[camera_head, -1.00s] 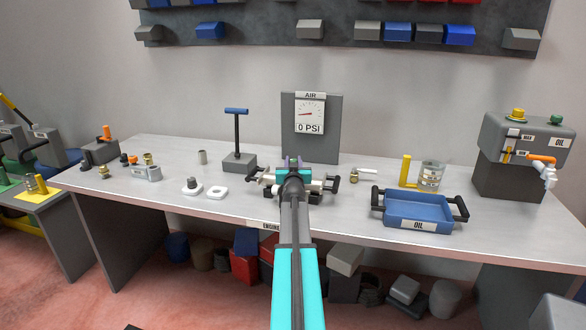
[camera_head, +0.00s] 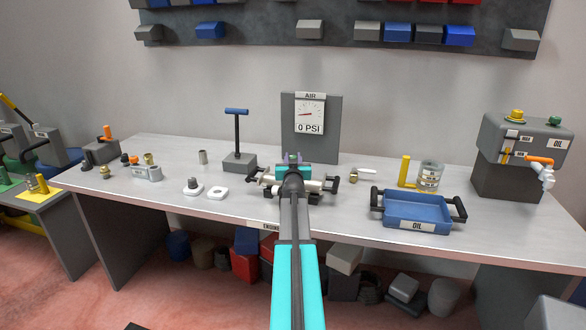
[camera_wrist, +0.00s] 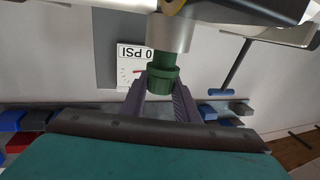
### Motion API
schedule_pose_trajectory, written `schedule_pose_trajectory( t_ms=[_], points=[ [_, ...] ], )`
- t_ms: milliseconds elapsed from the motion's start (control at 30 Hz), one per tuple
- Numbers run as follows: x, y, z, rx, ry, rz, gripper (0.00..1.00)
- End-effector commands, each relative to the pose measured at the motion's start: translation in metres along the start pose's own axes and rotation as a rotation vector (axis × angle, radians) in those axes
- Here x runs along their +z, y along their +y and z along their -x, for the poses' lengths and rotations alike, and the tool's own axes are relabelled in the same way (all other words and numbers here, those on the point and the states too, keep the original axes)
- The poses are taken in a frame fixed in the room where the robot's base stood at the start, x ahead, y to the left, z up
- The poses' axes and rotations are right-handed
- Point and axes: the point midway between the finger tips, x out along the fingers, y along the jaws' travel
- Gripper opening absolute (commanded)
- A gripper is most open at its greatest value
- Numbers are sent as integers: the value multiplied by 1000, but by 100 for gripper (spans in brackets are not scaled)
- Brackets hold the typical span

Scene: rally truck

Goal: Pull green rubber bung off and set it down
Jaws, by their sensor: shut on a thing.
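In the wrist view the green rubber bung (camera_wrist: 162,76) sits between the two dark purple fingers of my gripper (camera_wrist: 161,84), which is shut on it. The bung meets the end of a silver cylinder (camera_wrist: 168,32); I cannot see a gap between them. In the head view my gripper (camera_head: 293,158) is over the bench middle, in front of the gauge board. My arm and wrist hide most of the grey fixture (camera_head: 262,178) there, and the bung is barely visible.
The bench (camera_head: 340,215) has bare room around the fixture. A blue oil tray (camera_head: 414,208) is to the right and a T-handled block (camera_head: 238,162) to the left. Behind stands the air gauge board (camera_head: 331,145), reading 0 PSI. White pads and small fittings lie at left.

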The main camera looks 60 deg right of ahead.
Motion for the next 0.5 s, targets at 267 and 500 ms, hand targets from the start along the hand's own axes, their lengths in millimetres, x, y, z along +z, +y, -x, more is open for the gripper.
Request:
schedule_pose_trajectory(
  t_ms=[267, 500],
  points=[
    [-7, 0, 0, 0, 1, 0, 0],
    [-11, 0, 0, 0, 1, 0, 0]
  ],
)
